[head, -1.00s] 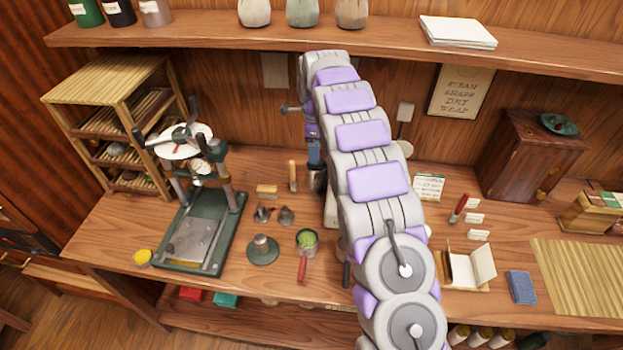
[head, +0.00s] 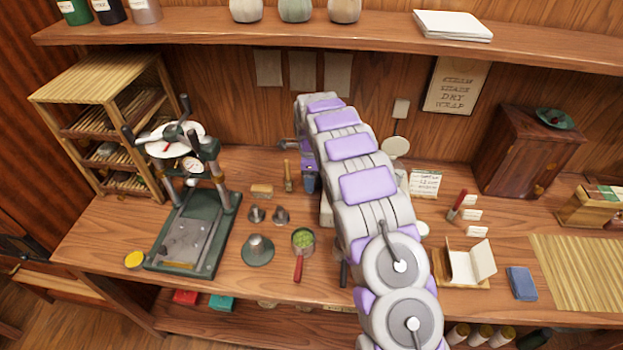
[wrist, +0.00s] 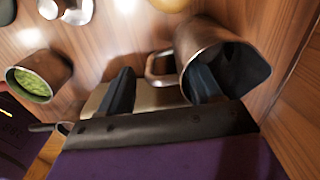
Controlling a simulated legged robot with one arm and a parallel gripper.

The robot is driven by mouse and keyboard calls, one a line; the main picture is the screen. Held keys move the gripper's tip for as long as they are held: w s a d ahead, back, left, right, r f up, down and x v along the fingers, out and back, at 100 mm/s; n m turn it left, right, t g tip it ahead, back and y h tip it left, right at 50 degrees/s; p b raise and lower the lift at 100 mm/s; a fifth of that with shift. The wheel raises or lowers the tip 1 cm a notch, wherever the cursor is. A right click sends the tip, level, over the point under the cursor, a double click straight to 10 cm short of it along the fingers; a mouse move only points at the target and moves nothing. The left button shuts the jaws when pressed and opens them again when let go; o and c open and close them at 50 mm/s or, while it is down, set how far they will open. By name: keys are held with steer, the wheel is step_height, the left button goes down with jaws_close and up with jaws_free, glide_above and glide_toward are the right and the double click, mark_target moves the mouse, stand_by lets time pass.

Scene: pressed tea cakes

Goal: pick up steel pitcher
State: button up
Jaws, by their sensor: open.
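The steel pitcher (wrist: 204,36) is at the upper right of the wrist view, with its dark mouth facing the camera and its loop handle (wrist: 157,70) on the left. My gripper (wrist: 160,74) is open, with the handle showing between its two dark fingers. The right finger overlaps the pitcher's mouth; I cannot tell whether it is inside or in front. The left finger is apart from the handle. In the head view my gripper (head: 310,181) is low over the back of the table, and my arm hides the pitcher and the fingertips.
A cup of green powder (head: 303,239) stands left of my arm, also in the wrist view (wrist: 41,75). Small metal pieces (head: 268,215) and a green press (head: 190,225) are further left. A wooden cabinet (head: 520,155) stands right. The shelf (head: 300,38) overhangs the back.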

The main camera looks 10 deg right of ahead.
step_height(320, 180, down, 4)
steer(key=shift+f+b, duration=0.1)
steer(key=shift+b, duration=0.25)
jaws_close()
stand_by(0.4)
